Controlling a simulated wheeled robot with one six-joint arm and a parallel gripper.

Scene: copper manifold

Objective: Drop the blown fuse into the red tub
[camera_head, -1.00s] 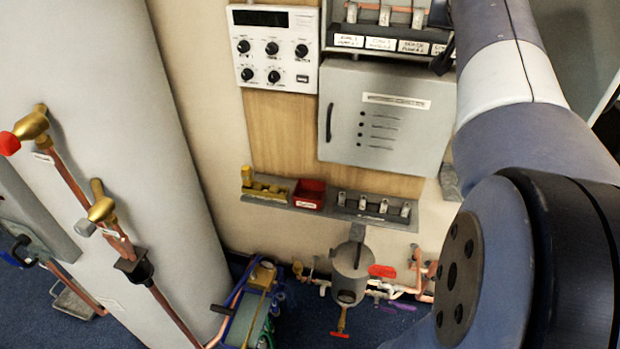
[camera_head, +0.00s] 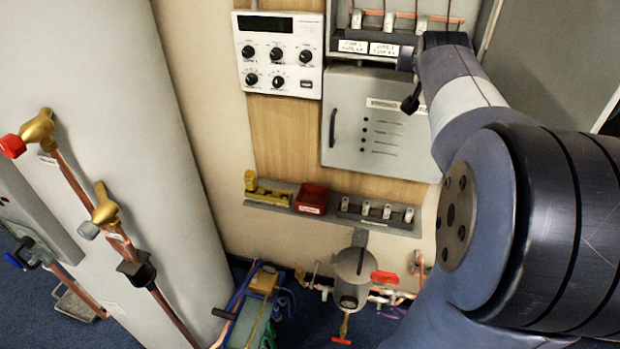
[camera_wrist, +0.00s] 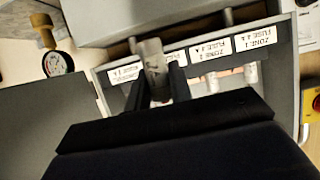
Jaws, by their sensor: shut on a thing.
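My gripper (camera_wrist: 157,88) is shut on a pale grey cylindrical fuse (camera_wrist: 154,60) in the wrist view, with a dark finger on each side. I cannot tell from its look whether it is blown, or whether it is fully clear of the labelled fuse rack (camera_wrist: 262,62) behind it. In the head view the gripper (camera_head: 410,101) is a small dark shape below the rack (camera_head: 350,33), in front of the grey cabinet; the fuse is hidden there. The red tub (camera_head: 313,196) sits on the wall shelf, lower left of the gripper.
The grey cabinet (camera_head: 345,150) is shut above the shelf. On the shelf, a brass piece (camera_head: 268,194) stands left of the tub and a row of grey fuses (camera_head: 376,209) right of it. A grey valve body (camera_head: 354,265) with pipes stands below. A white control box (camera_head: 278,55) hangs upper left.

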